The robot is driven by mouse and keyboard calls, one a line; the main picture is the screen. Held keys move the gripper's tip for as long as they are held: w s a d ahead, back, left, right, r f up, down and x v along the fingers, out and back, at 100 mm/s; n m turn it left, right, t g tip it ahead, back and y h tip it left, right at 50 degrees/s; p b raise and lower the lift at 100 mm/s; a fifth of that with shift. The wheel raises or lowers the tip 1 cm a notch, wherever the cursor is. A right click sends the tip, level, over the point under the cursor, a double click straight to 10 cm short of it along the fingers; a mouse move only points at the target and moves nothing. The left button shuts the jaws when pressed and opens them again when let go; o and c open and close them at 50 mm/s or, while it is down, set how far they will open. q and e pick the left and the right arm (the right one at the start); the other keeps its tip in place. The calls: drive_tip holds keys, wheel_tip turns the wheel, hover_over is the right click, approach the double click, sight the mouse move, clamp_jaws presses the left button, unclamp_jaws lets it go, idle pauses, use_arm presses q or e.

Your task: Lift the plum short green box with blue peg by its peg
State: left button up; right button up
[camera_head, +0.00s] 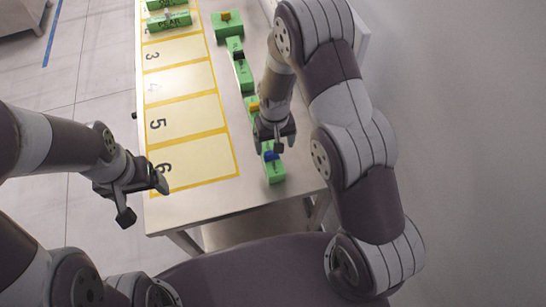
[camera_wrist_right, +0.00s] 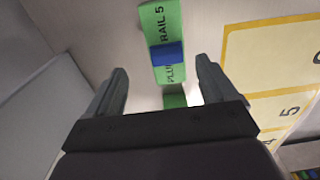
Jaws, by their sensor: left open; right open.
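The plum box (camera_head: 275,174), short and green with a blue peg (camera_head: 270,156), lies near the front right of the table. In the right wrist view the green box (camera_wrist_right: 160,22) shows the words "RAIL 5" and part of "PLUM", with the blue peg (camera_wrist_right: 167,54) across it. My right gripper (camera_head: 277,141) is open and empty, close to the peg in the head view. In the wrist view the peg lies just beyond the gap between its fingers (camera_wrist_right: 162,76). My left gripper (camera_head: 143,200) is open and empty off the table's left edge.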

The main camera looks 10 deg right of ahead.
sight(271, 153)
drive_tip(key=shift+a+f, duration=0.1)
drive_tip(key=shift+f, duration=0.55)
drive_tip(key=shift+a+f, duration=0.2)
drive_tip(key=shift+f, duration=0.15)
drive_tip(key=shift+s+a+f+p, duration=0.15)
drive_tip(key=shift+a+f+p, duration=0.05)
drive_tip(key=shift+f+p, duration=0.4)
drive_tip(key=shift+s+a+f+p, duration=0.1)
drive_tip(key=shift+a+f+p, duration=0.05)
drive_tip(key=shift+f+p, duration=0.4)
wheel_tip(271, 153, down, 2)
drive_tip(key=shift+w+d+f+p, duration=0.1)
drive_tip(key=shift+d+f+p, duration=0.05)
drive_tip(key=shift+f+p, duration=0.15)
drive_tip(key=shift+w+f, duration=0.1)
drive_tip(key=shift+f, duration=0.05)
drive_tip(key=c, duration=1.1)
